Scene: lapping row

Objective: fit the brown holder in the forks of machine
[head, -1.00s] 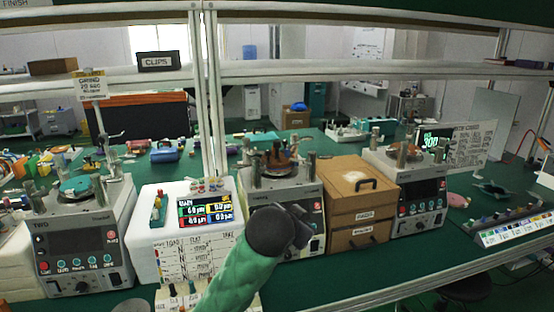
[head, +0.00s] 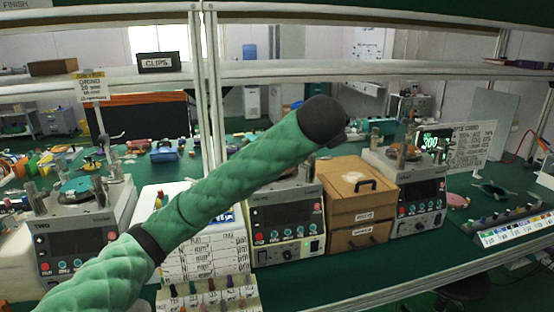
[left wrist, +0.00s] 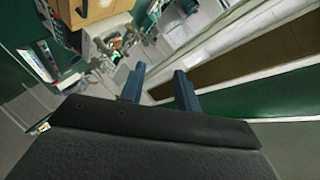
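My left arm reaches in from the lower left of the head view, its dark wrist (head: 325,121) raised before the shelf posts. In the left wrist view my left gripper (left wrist: 159,88) has two blue-grey fingers apart with nothing between them. The middle machine (head: 287,220) stands behind my arm, which hides most of its top. The right machine (head: 420,200) has a brownish round piece (head: 404,152) on top. The left machine (head: 82,245) has a teal disc (head: 82,187). I cannot tell which piece is the brown holder. My right gripper is not in view.
A wooden drawer box (head: 360,200) stands between the middle and right machines. A white box with a chart (head: 205,255) is left of the middle machine. Shelf posts and rails (head: 380,72) cross above the green bench. A slanted rack (head: 510,226) is at right.

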